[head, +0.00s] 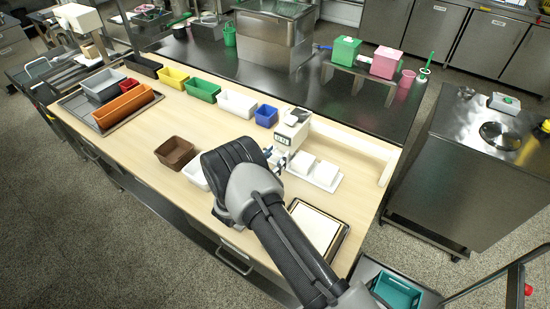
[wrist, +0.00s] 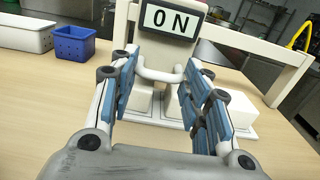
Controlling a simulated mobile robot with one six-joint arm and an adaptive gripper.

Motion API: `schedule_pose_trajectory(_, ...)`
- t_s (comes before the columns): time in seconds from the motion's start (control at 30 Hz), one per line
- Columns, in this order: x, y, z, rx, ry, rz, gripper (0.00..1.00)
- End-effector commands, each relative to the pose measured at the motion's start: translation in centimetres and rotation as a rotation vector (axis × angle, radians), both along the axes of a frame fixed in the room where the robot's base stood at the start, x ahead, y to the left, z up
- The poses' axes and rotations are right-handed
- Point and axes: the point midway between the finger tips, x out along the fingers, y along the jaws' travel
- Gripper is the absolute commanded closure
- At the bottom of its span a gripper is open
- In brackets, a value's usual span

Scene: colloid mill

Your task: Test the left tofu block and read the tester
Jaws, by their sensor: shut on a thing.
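The tester (head: 292,130) is a white device with a small display. In the wrist view its display (wrist: 169,20) reads "ON". My gripper (wrist: 160,80) is shut on the tester's white handle (wrist: 160,74), between its blue pads; in the head view my gripper (head: 277,160) is partly hidden by my arm. The left tofu block (head: 302,162) and the right tofu block (head: 326,172) are white and sit on a white tray (head: 315,183) close by. In the wrist view, fingers and handle partly cover the blocks. I cannot tell whether the tester touches the left block.
A white rail frame (head: 388,168) stands behind and right of the tray. A blue bin (head: 266,116) and a white bin (head: 237,103) stand at the left back. A brown bin (head: 174,152) and a dark-framed board (head: 318,228) are near the front. The left middle of the bench is clear.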

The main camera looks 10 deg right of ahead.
Motion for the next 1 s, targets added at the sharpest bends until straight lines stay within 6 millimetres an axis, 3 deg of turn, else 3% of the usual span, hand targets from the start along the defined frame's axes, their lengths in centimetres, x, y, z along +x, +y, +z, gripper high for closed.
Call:
schedule_pose_trajectory(0.17,-0.1,-0.1,-0.1,0.001,0.002,-0.002,0.99)
schedule_pose_trajectory(0.53,2.2,2.2,-0.4,0.002,-0.001,-0.001,1.00)
schedule_pose_trajectory(0.87,2.5,2.5,-0.1,0.003,0.001,0.002,1.00)
schedule_pose_trajectory(0.9,2.5,2.5,-0.1,0.003,0.001,0.003,0.54)
schedule_pose_trajectory(1.0,2.5,2.5,-0.1,0.003,0.001,0.004,0.47)
